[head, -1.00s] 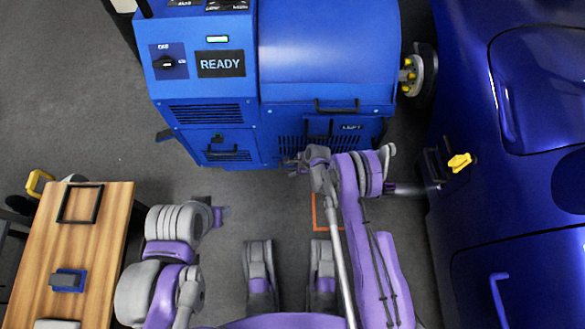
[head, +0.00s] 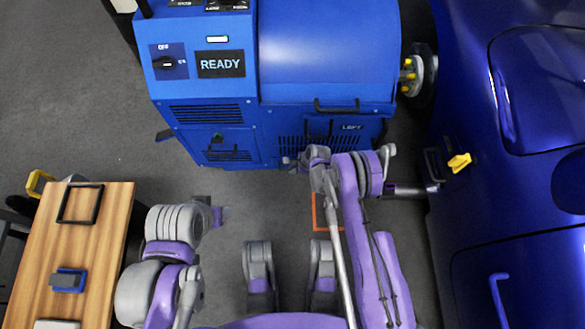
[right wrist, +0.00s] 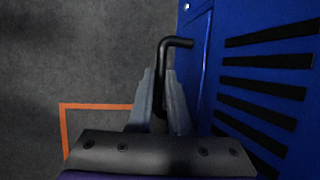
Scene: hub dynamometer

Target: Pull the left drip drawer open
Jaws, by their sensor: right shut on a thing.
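The blue front marked LEFT (head: 352,127) is low on the blue machine in the head view, partly covered by my right arm. In the right wrist view, my right gripper (right wrist: 160,90) is shut on a black bar handle (right wrist: 176,42). The handle stands out from a blue panel (right wrist: 200,50). In the head view the right fingers and their grip are hidden under my wrist. My left gripper (head: 217,214) hangs over the floor left of the centre, its fingers too unclear to judge. I cannot see any clear gap showing the drawer pulled out.
The blue machine (head: 325,60) has a READY display and another black handle (head: 337,108) higher up. A dark blue car body (head: 520,200) stands close on the right. A wooden table (head: 100,230) is at the lower left. An orange floor marking (head: 316,212) lies below my right arm.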

